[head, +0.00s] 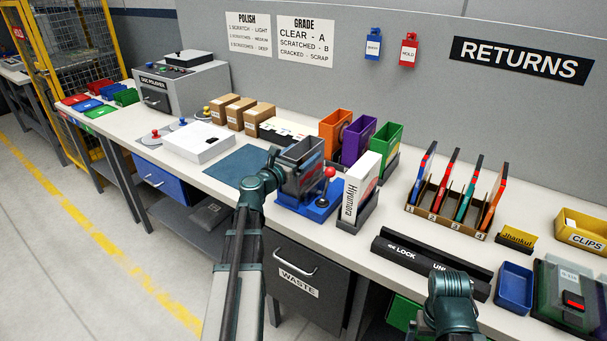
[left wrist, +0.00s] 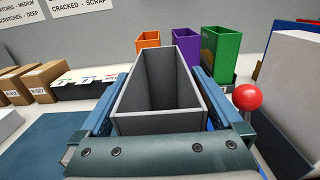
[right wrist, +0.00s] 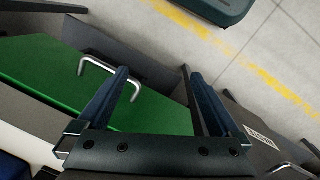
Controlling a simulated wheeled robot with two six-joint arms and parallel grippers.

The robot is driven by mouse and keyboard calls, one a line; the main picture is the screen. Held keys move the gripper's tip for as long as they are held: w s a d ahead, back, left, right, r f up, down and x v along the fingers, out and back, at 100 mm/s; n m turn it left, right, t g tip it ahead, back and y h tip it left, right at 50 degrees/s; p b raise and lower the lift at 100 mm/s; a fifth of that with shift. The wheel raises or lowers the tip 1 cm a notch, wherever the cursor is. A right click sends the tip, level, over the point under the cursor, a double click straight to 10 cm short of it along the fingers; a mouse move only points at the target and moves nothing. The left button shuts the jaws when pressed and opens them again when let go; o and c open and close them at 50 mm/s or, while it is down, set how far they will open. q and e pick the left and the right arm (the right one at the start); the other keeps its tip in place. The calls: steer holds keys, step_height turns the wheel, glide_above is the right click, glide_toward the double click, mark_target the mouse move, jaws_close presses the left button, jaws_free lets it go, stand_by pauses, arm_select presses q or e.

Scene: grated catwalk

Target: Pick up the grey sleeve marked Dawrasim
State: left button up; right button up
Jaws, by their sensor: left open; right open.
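A grey open-topped sleeve (left wrist: 158,122) stands between the fingers of my left gripper (left wrist: 162,76) in the left wrist view. It also shows in the head view (head: 303,153), near the blue base with a red-knobbed lever. I can read no name on it. My left gripper is open, with one finger along each side; whether they touch it I cannot tell. My right gripper (right wrist: 155,72) is open and empty, pointing down near a green drawer front with a metal handle (right wrist: 108,70). In the head view its fingertips are hidden.
Orange (head: 335,128), purple (head: 357,140) and green (head: 386,146) open sleeves stand behind. A white Hiyumora box (head: 358,185) stands close on the right, beside the red lever knob (head: 330,172). A blue mat (head: 240,165) lies left. A numbered rack (head: 445,216) stands farther right.

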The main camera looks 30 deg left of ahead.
arm_select(q)
steer(key=shift+w, duration=0.55)
jaws_close()
steer(key=shift+r, duration=0.1)
